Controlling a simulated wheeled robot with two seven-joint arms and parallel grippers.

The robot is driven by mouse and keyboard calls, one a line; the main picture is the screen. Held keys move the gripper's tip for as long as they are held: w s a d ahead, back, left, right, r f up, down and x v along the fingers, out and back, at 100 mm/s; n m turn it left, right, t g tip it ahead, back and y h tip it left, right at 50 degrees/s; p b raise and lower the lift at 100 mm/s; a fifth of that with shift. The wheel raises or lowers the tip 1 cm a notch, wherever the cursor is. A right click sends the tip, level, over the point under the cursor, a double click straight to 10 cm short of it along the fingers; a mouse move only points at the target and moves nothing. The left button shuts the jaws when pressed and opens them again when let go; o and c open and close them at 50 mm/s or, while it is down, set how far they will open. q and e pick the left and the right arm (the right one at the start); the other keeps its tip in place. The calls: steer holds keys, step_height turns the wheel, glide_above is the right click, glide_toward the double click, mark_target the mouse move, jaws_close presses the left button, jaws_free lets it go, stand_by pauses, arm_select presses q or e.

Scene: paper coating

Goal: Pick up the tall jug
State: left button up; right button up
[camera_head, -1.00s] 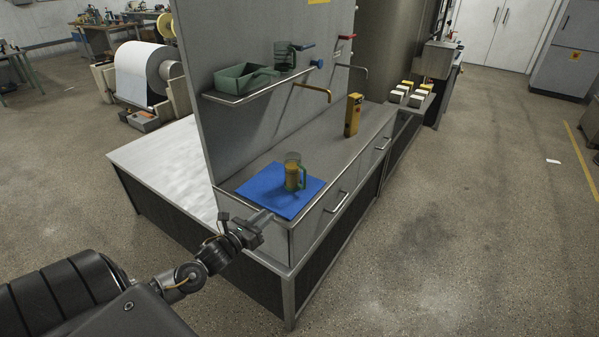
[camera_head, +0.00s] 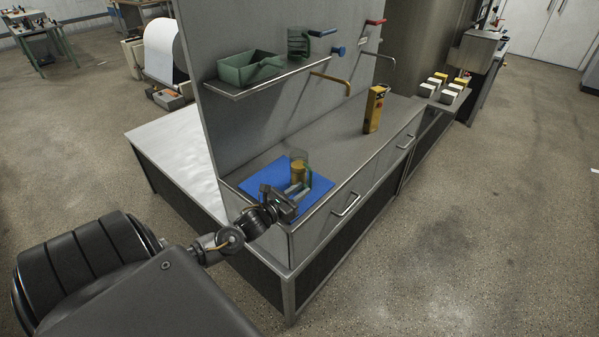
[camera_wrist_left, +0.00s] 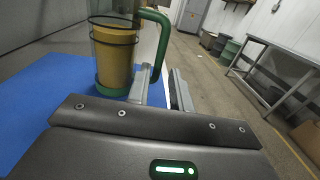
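The tall jug (camera_head: 298,170) stands upright on a blue mat (camera_head: 258,180) on the steel counter. It has clear walls, amber contents, a green base and a green handle. In the left wrist view the jug (camera_wrist_left: 113,62) is just ahead and to the left, its handle (camera_wrist_left: 163,35) curving down toward the fingertips. My left gripper (camera_head: 298,191) is open at the jug's near side; the wrist view shows a gap between its two fingers (camera_wrist_left: 162,80). Whether the handle's lower part lies between them or just beyond is hard to tell. My right gripper is out of view.
A shelf (camera_head: 262,82) above the counter holds a green tray (camera_head: 250,68) and another jug (camera_head: 298,43). A tap (camera_head: 332,80) juts over the counter. A yellow device (camera_head: 374,110) stands farther right. A drawer handle (camera_head: 346,205) sticks out in front.

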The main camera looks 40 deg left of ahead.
mark_target(302, 175)
arm_select(q)
steer(key=shift+w+d, duration=0.1)
steer(key=shift+w, duration=0.7)
steer(key=shift+w+f, duration=0.1)
steer(key=shift+w, duration=0.15)
steer(key=shift+w+r+p, duration=0.2)
steer(key=shift+w+p, duration=0.1)
steer(key=shift+p, duration=0.1)
steer(key=w+p, duration=0.1)
steer(key=w, duration=0.3)
steer(key=shift+w+f, duration=0.15)
steer(key=shift+w, duration=0.1)
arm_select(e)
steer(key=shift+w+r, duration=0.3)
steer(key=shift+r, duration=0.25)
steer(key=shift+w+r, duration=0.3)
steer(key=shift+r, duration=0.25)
arm_select(q)
jaws_close()
